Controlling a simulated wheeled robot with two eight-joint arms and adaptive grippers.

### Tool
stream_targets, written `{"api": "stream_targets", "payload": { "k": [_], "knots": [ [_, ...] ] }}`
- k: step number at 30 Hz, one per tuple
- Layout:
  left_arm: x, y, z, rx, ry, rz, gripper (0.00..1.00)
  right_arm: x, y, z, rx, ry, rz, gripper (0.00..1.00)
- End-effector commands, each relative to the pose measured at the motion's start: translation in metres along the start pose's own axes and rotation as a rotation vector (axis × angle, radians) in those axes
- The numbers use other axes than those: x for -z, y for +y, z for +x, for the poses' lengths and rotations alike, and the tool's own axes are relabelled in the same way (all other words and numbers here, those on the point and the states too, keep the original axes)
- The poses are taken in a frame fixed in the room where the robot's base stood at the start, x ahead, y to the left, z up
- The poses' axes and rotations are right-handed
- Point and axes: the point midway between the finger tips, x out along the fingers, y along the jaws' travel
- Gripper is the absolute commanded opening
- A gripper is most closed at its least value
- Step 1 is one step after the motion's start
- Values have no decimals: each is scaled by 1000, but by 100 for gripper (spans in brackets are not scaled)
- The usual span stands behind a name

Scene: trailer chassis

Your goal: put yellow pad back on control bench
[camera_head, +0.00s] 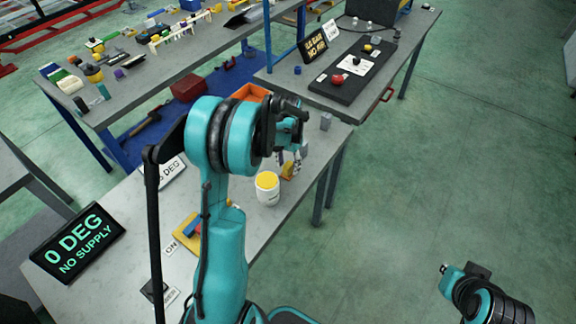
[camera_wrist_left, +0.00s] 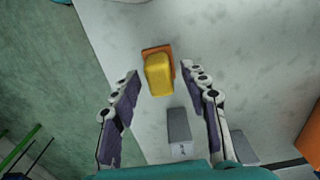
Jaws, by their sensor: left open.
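A yellow pad (camera_wrist_left: 159,75) with an orange-brown backing lies on the grey bench top (camera_wrist_left: 240,40) in the left wrist view. It is ahead of my open left gripper, between the lines of its two fingers, with nothing gripped. In the head view the pad (camera_head: 287,171) shows as a small yellow-orange piece just beside the left fingertips (camera_head: 296,164), partly hidden by them. The near bench (camera_head: 290,212) carries it, close to its right edge. Part of my right arm shows at the lower right, away from the benches; its fingers cannot be made out.
A white cup with a yellow top (camera_head: 268,190) stands beside the pad. A grey block (camera_wrist_left: 179,132) lies between the fingers' bases in the wrist view. An orange bin (camera_head: 250,92) is behind my arm. A "0 DEG NO SUPPLY" sign (camera_head: 73,242) stands at left.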

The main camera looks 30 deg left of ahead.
Motion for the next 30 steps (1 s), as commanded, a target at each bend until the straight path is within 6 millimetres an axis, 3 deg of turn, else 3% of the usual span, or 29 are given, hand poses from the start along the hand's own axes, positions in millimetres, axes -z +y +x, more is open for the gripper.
{"api": "stream_targets", "payload": {
  "k": [9, 19, 23, 30],
  "knots": [
    [-1, 0, -73, 0, 0, 0, 45, 11, 0, -15, 0, 0, 0, 0],
    [-3, 4, -111, 3, 9, 0, 45, 14, 0, -20, 0, 0, 0, 0],
    [-16, 24, -133, 21, 60, -4, 45, 14, 0, -19, 0, 0, 0, 0],
    [-70, 87, -181, 59, 249, -26, 45, 14, 0, -19, 0, 0, 0, 0]
  ]
}}
